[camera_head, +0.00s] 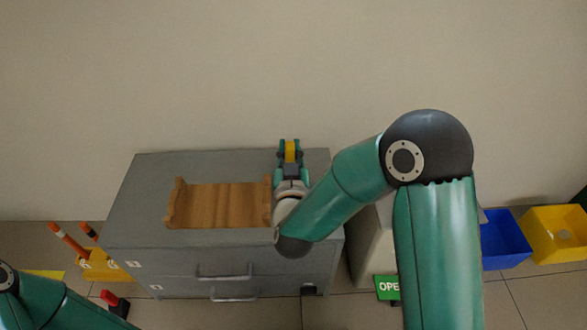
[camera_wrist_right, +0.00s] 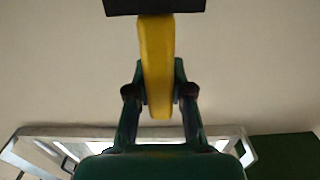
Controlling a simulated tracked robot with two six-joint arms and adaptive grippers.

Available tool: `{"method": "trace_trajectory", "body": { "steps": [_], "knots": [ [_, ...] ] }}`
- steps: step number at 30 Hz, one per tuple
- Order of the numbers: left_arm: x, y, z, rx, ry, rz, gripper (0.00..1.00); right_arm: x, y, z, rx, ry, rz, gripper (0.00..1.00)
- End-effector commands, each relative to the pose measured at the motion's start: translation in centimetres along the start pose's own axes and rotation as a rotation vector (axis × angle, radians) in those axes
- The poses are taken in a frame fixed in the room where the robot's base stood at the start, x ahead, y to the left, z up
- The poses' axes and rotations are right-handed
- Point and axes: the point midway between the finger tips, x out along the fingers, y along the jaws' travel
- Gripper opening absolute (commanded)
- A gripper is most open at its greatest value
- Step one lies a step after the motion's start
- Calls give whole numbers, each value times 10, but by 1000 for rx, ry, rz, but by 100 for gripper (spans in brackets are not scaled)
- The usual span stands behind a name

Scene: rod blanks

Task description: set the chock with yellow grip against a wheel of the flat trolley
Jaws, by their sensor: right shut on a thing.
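My right gripper (camera_head: 289,150) is shut on the yellow grip (camera_head: 291,152) of the chock, above the back right part of the grey cabinet. In the right wrist view the yellow grip (camera_wrist_right: 156,65) stands between the fingers of my right gripper (camera_wrist_right: 160,88). The chock's dark block (camera_wrist_right: 155,6) is at its far end, cut off by the top edge. I cannot make out the flat trolley or a wheel for certain in either view. My left arm shows at the lower left of the head view, but its gripper is out of frame.
A wooden cradle (camera_head: 222,205) lies on the grey cabinet (camera_head: 145,190). A yellow holder (camera_head: 104,268) with orange-striped posts stands left, near a red-and-dark object (camera_head: 112,300). A blue bin (camera_head: 505,240), a yellow bin (camera_head: 553,232) and a green sign (camera_head: 387,288) are right.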

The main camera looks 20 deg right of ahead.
Motion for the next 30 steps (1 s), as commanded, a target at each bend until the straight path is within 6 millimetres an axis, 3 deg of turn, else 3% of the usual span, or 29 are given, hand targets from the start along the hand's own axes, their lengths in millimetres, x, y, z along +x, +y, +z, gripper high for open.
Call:
{"method": "trace_trajectory", "body": {
  "steps": [5, 12, 24, 25, 29, 30],
  "knots": [
    [4, -2, 0, 0, 0, 0, 0, 0, 0, 11, -1, 1, -1, 0],
    [18, -6, 0, 0, 0, 0, 0, 0, 0, 44, -1, 1, 1, 0],
    [20, -7, 0, 0, 0, 0, 0, 0, 0, 49, 1, 3, 0, 0],
    [20, -7, 0, 0, 0, 0, 0, 0, 0, 49, 0, 1, 0, 24],
    [19, -7, 0, 0, 0, 0, 0, 0, 0, 48, 0, 0, 0, 46],
    [19, -7, 0, 0, 0, 0, 0, 0, 0, 48, 0, 0, 0, 46]
  ]
}}
